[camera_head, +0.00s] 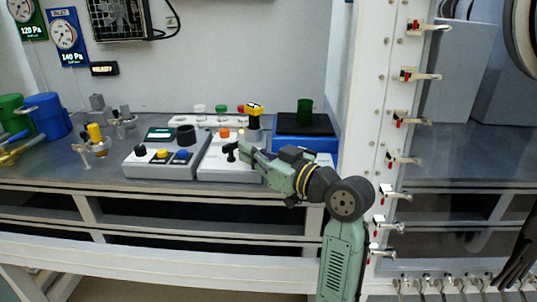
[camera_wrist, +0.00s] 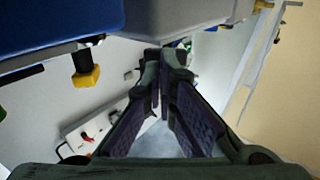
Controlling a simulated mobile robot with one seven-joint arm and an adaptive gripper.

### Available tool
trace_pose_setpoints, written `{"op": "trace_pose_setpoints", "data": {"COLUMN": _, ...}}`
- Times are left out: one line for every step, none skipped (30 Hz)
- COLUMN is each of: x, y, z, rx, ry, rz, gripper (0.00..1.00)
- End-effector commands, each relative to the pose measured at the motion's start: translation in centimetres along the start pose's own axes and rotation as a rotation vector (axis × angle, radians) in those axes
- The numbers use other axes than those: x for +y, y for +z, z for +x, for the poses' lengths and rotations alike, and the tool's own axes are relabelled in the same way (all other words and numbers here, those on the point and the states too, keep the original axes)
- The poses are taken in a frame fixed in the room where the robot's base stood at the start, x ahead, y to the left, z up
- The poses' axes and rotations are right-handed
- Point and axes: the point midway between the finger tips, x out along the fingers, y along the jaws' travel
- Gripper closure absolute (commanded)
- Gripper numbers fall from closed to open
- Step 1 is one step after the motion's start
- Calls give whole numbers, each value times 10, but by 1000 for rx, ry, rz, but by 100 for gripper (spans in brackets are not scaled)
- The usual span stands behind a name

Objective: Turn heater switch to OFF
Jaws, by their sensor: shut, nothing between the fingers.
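My gripper (camera_head: 243,151) is low over the right control box (camera_head: 212,167), its fingers pointing left and shut with nothing between them. The wrist view shows the fingertips together (camera_wrist: 165,62). A small black switch-like part (camera_head: 230,149) stands on the box just left of the fingertips. I cannot tell whether the fingers touch it, and its label and setting are not readable. An orange button (camera_head: 224,132) sits on the box behind it. My gripper and forearm hide the right part of the box.
A control box (camera_head: 134,169) with black, yellow and blue knobs stands left. Behind my gripper are a yellow-topped part (camera_head: 254,110) and a blue unit (camera_head: 287,143) bearing a green vessel (camera_head: 305,112). A white frame post (camera_head: 371,110) with clamps stands right. The bench front edge is clear.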

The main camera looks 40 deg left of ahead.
Motion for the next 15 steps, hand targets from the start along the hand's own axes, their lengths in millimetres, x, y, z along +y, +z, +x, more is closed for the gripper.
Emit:
{"op": "trace_pose_setpoints", "data": {"x": 0, "y": -2, "z": 6, "rx": -1, "ry": -3, "rz": 2, "gripper": 100}}
{"op": "trace_pose_setpoints", "data": {"x": 0, "y": -1, "z": 9, "rx": -1, "ry": -2, "rz": 2, "gripper": 100}}
{"op": "trace_pose_setpoints", "data": {"x": 0, "y": -1, "z": 12, "rx": 0, "ry": -1, "rz": 2, "gripper": 100}}
{"op": "trace_pose_setpoints", "data": {"x": 0, "y": -1, "z": 14, "rx": 0, "ry": -1, "rz": 1, "gripper": 100}}
{"op": "trace_pose_setpoints", "data": {"x": 0, "y": -1, "z": 16, "rx": 0, "ry": 0, "rz": 0, "gripper": 100}}
{"op": "trace_pose_setpoints", "data": {"x": 0, "y": -1, "z": 17, "rx": 0, "ry": 0, "rz": 0, "gripper": 100}}
{"op": "trace_pose_setpoints", "data": {"x": 0, "y": 0, "z": 18, "rx": 0, "ry": 0, "rz": 0, "gripper": 100}}
{"op": "trace_pose_setpoints", "data": {"x": 0, "y": 0, "z": 18, "rx": 0, "ry": 0, "rz": 0, "gripper": 100}}
{"op": "trace_pose_setpoints", "data": {"x": 0, "y": 0, "z": 19, "rx": 0, "ry": 0, "rz": 0, "gripper": 100}}
{"op": "trace_pose_setpoints", "data": {"x": 0, "y": 0, "z": 19, "rx": 0, "ry": 0, "rz": 0, "gripper": 100}}
{"op": "trace_pose_setpoints", "data": {"x": 0, "y": 0, "z": 19, "rx": 0, "ry": 1, "rz": 0, "gripper": 100}}
{"op": "trace_pose_setpoints", "data": {"x": 0, "y": 0, "z": 19, "rx": 0, "ry": 1, "rz": 0, "gripper": 100}}
{"op": "trace_pose_setpoints", "data": {"x": 0, "y": 0, "z": 18, "rx": 0, "ry": 1, "rz": 0, "gripper": 100}}
{"op": "trace_pose_setpoints", "data": {"x": 0, "y": 0, "z": 18, "rx": 0, "ry": 1, "rz": 0, "gripper": 100}}
{"op": "trace_pose_setpoints", "data": {"x": 0, "y": 0, "z": 18, "rx": 0, "ry": 1, "rz": 0, "gripper": 100}}
